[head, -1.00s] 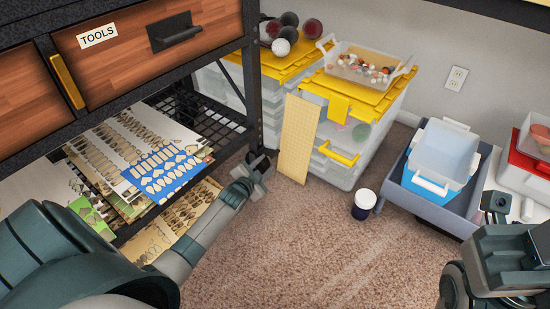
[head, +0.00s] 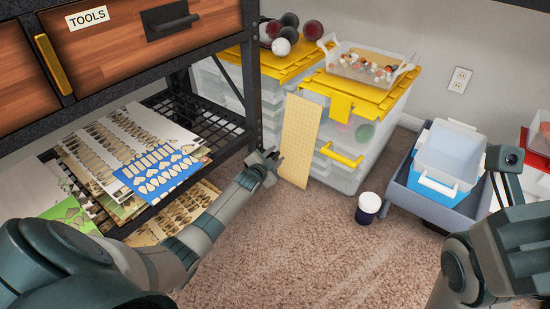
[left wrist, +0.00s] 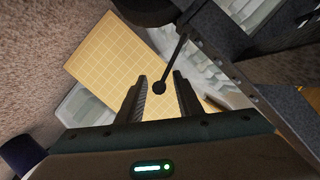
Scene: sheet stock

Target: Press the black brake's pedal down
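My left gripper (head: 266,161) is low beside the black shelf leg, close to a tan gridded board. In the left wrist view the left gripper (left wrist: 159,98) is open and empty, its two dark fingers apart. A thin black rod with a round knob (left wrist: 159,87) shows between the fingertips there; it may be the brake's pedal. A dark rounded part (left wrist: 146,10), perhaps a caster wheel, is at the top. I cannot tell whether the fingers touch the rod. In the head view the gripper hides this spot. My right arm is at lower right; its fingers do not show.
The gridded board (head: 298,141) leans on clear bins with yellow lids (head: 376,97). A blue-white bin (head: 447,160) sits in a grey cart at right. The shelf (head: 204,118) holds sheets. Carpet in front is clear.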

